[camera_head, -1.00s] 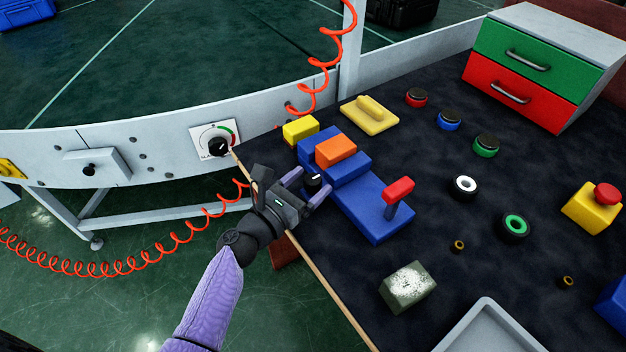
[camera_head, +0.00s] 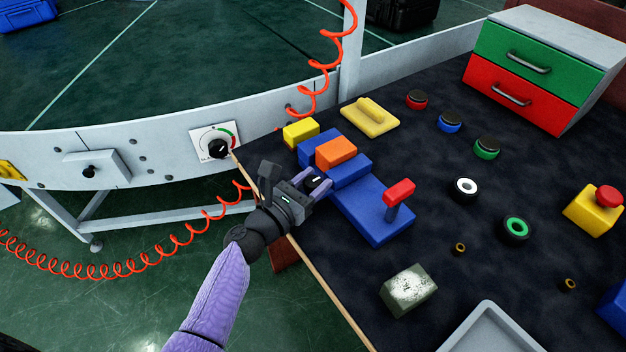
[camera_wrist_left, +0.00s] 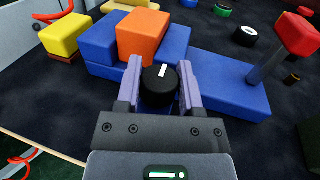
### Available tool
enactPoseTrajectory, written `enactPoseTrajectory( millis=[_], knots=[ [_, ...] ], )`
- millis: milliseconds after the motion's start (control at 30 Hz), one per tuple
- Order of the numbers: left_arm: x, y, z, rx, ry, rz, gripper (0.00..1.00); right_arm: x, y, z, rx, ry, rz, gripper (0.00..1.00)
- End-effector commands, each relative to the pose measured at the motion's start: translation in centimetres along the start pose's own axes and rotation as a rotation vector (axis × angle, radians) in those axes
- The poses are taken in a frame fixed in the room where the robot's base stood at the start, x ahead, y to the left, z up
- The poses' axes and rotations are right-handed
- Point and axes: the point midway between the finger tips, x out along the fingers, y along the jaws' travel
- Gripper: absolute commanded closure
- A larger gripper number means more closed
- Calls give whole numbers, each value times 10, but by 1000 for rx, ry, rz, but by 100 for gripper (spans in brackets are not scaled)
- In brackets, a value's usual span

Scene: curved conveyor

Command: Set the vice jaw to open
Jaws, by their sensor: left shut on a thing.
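The vice is a blue body (camera_head: 376,222) on the dark bench, with blue blocks and an orange block (camera_head: 336,150) at its far left end. A lever with a red grip (camera_head: 398,192) stands up from the body at its right end. A black knob with a white mark (camera_wrist_left: 160,88) sits at the vice's near side. My left gripper (camera_head: 316,184) has a finger on each side of this knob and is shut on it; the fingers also show in the left wrist view (camera_wrist_left: 160,92). The knob's lower part is hidden by the gripper. My right gripper is out of view.
A yellow block (camera_head: 300,133) and a yellow handled plate (camera_head: 370,117) lie behind the vice. Several round buttons and rings lie to the right, near a drawer unit (camera_head: 535,65). A grey-green block (camera_head: 408,290) lies in front. A dial panel (camera_head: 217,143) is on the conveyor's side.

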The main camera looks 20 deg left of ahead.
Motion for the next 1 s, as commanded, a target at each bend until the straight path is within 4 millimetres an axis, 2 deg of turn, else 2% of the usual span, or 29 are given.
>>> enactPoseTrajectory(
  millis=[200,433,667,700,833,867,1000],
  knots=[
    [-1,-4,0,-1,0,-1,100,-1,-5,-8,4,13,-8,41],
    [-9,-32,1,-3,1,0,100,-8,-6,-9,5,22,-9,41],
    [-9,-34,-1,-1,2,-4,100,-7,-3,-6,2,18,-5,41],
    [-9,-34,-1,-1,2,-5,48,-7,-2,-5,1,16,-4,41],
    [-9,-34,-1,-1,2,-4,20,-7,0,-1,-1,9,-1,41],
    [-9,-34,-1,-1,2,-4,16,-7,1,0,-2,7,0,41],
    [-9,-33,-1,-1,1,-2,16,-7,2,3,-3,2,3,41]
  ],
)
